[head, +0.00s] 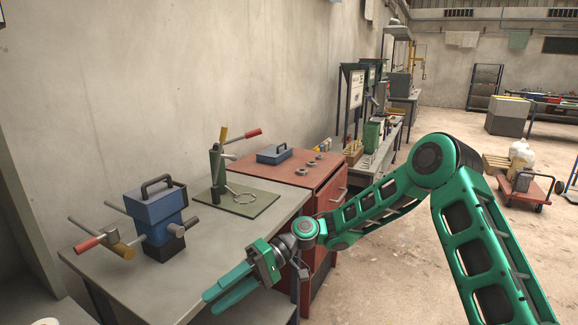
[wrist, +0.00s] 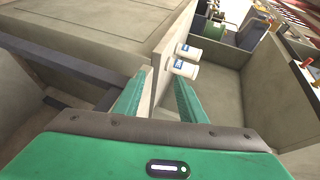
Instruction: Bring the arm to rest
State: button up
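My green arm reaches from the right side of the head view toward the front edge of a grey workbench (head: 205,243). My gripper (head: 212,300) is at its end, by the bench's front edge, with its fingers pointing to the lower left. In the wrist view my gripper (wrist: 162,80) has its two green fingers apart, with nothing held between them. I cannot tell from these frames how far the fingers are from the bench.
A blue box-shaped device (head: 156,222) with red-handled bars and a green clamp stand (head: 216,170) stand on the bench. A red cabinet (head: 315,185) adjoins it. Two white containers (wrist: 186,60) show beyond the fingers. A cart (head: 525,186) stands on open floor.

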jog(key=w+d+m+t+h, duration=0.2)
jog(key=d+m+t+h, duration=0.55)
jog(key=d, duration=2.55)
jog(key=s+d+r+m+h, duration=0.1)
jog(key=s+d+r, duration=0.1)
jog(key=s+d, duration=0.15)
jog(key=s+d+r+m+t+h, duration=0.1)
jog(key=s+d, duration=0.1)
jog(key=d, duration=0.3)
jog(key=s+d+r+m+h, duration=0.1)
jog(key=s+d+r, duration=0.1)
jog(key=d, duration=0.3)
jog(key=s+d+r+m, duration=0.1)
jog(key=s+d, duration=0.3)
jog(key=s, duration=0.4)
jog(key=s+d+m+h, duration=0.1)
jog(key=s+d+m, duration=0.2)
jog(key=s+d, duration=0.2)
jog(key=s, duration=0.2)
jog(key=shift+s+d+r+m+t, duration=0.2)
jog(key=shift+s+r+m+t, duration=0.15)
jog(key=shift+w+f, duration=0.25)
jog(key=shift+w, duration=0.45)
